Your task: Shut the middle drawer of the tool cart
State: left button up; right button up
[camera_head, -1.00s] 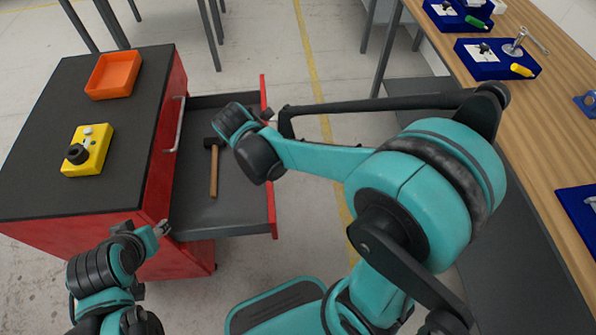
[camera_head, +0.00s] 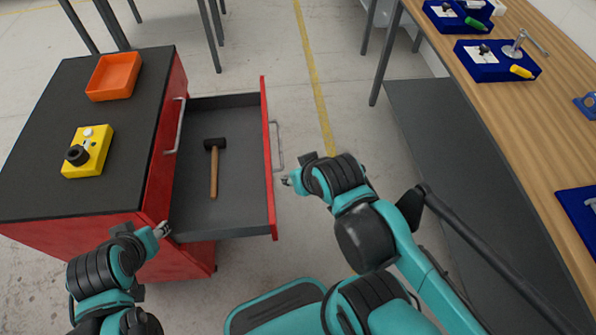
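The red tool cart (camera_head: 60,218) stands at the left with a dark top. One drawer (camera_head: 240,190) is pulled out to the right, its red front (camera_head: 269,165) standing away from the cart, with a grey handle (camera_head: 277,147) on its outer face. A hammer (camera_head: 214,170) with a wooden handle lies inside. My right gripper (camera_head: 287,181) is just right of the drawer front, below the handle, apparently with a small gap. My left gripper (camera_head: 163,229) is near the drawer's lower left corner beside the cart. Both look empty; their finger openings are too small to tell.
An orange tray (camera_head: 113,76) and a yellow box with a black knob (camera_head: 88,151) sit on the cart top. A wooden workbench (camera_head: 545,95) with blue trays (camera_head: 497,61) runs along the right. Open floor lies between cart and bench.

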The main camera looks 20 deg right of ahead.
aim_at(244, 206)
jog(key=l, duration=0.45)
jog(key=i+l+z, duration=0.1)
jog(key=l, duration=0.3)
jog(key=i+l+u, duration=0.6)
jog(key=i, duration=0.15)
